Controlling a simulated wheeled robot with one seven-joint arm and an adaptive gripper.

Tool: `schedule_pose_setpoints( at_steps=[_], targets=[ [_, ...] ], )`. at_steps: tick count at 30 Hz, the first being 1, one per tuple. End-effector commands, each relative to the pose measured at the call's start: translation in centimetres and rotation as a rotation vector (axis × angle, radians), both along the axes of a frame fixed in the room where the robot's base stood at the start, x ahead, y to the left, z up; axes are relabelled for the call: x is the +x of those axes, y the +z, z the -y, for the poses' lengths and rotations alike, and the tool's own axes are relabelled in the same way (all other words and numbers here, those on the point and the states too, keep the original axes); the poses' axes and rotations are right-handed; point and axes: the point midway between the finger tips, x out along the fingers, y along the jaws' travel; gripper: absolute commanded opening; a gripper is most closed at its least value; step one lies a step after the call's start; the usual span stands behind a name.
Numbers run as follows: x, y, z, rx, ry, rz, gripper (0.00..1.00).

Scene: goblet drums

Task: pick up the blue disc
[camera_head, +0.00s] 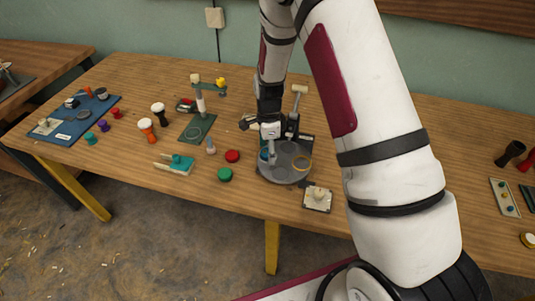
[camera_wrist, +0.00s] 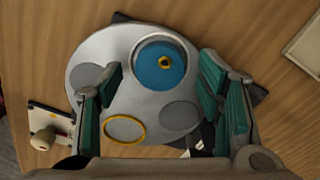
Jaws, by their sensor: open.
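The blue disc (camera_wrist: 147,68) lies in a round recess of a grey round plate (camera_wrist: 90,52), with a small yellow ring around a dark spot on it. The plate also shows in the head view (camera_head: 285,175) on the wooden table. My gripper (camera_wrist: 160,88) is open above the plate. Its two teal-padded fingers are apart, and the disc shows between and beyond them, slightly toward the top of the wrist view. Nothing is held. In the head view my gripper (camera_head: 270,150) partly hides the disc's side of the plate.
A yellow ring (camera_wrist: 124,130) lies on the plate's lower part. Red (camera_head: 232,156) and green (camera_head: 224,174) round pieces lie left of the plate. A small square board (camera_head: 317,200) is at the front.

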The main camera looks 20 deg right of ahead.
Motion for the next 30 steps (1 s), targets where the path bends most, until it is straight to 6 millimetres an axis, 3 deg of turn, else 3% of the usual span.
schedule_pose_setpoints(
  at_steps=[3, 9, 22, 30],
  targets=[
    [0.0, 0.0, 0.0, 0.000, 0.000, 0.000, 0.61],
    [0.0, 0.0, 0.0, 0.000, 0.001, 0.000, 0.21],
    [0.0, 0.3, 0.0, 0.000, 0.001, 0.001, 0.18],
    [0.1, 3.0, 0.0, 0.000, 0.002, 0.003, 0.18]
  ],
)
